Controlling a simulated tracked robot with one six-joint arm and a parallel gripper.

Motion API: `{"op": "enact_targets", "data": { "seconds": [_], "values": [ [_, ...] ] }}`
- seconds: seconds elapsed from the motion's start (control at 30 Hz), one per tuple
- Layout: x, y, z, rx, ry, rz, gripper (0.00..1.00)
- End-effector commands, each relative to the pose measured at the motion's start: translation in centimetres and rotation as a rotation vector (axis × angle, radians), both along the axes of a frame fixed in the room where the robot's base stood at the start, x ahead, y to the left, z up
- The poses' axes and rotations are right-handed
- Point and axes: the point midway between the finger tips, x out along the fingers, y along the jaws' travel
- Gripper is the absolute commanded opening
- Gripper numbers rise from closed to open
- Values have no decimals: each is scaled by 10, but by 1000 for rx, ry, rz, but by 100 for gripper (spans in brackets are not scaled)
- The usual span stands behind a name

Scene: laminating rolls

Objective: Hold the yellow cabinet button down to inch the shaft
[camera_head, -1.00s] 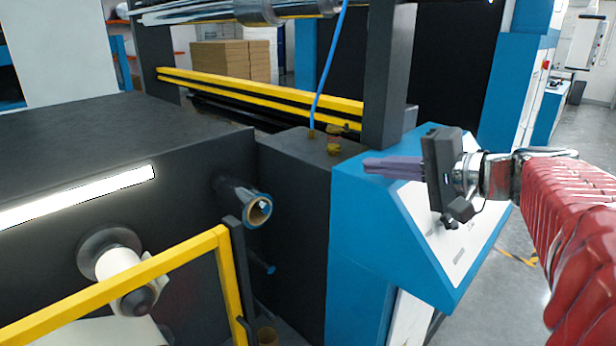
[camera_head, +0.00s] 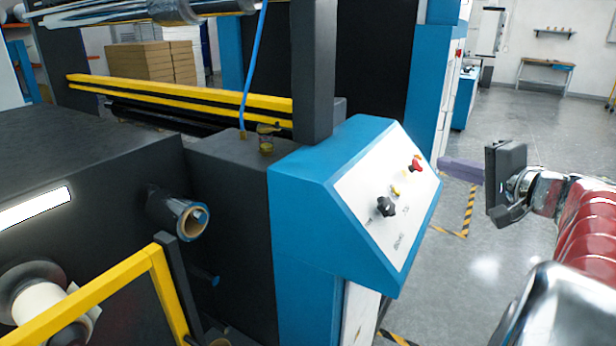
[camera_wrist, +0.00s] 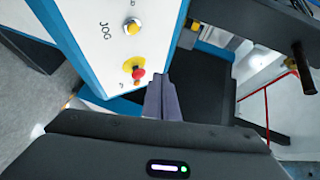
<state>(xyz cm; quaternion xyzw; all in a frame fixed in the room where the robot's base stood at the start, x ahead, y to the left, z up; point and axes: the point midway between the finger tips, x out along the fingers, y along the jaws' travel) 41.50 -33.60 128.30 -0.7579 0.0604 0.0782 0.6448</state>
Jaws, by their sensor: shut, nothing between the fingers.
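The yellow button (camera_head: 396,190) sits on the white sloped panel (camera_head: 360,185) of the blue cabinet (camera_head: 310,225), between a black knob (camera_head: 386,207) and a red button (camera_head: 415,163). In the wrist view the yellow button (camera_wrist: 132,28) shows beside the word JOG, with the red button (camera_wrist: 138,73) on a yellow base nearer my fingers. My gripper (camera_head: 442,165) is shut and empty, its purple fingers at the panel's right edge in the head view. In the wrist view my gripper (camera_wrist: 163,78) points just right of the red button, apart from the yellow one.
A yellow guard rail (camera_head: 90,300) and a dark machine body (camera_head: 90,160) lie left of the cabinet. A dark post (camera_head: 312,70) stands behind it, with a blue hose (camera_head: 252,70) further left. Open grey floor (camera_head: 510,130) with striped tape lies to the right.

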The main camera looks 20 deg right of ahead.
Motion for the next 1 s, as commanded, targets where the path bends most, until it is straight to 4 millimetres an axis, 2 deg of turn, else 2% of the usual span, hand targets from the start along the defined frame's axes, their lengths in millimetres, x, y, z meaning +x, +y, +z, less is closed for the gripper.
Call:
{"op": "enact_targets", "data": {
  "seconds": [0.47, 1.0],
  "values": [
    [6, 5, -4, 1, 0, 9, 0],
    [36, 29, -41, 2, 1, 11, 0]
  ]
}}
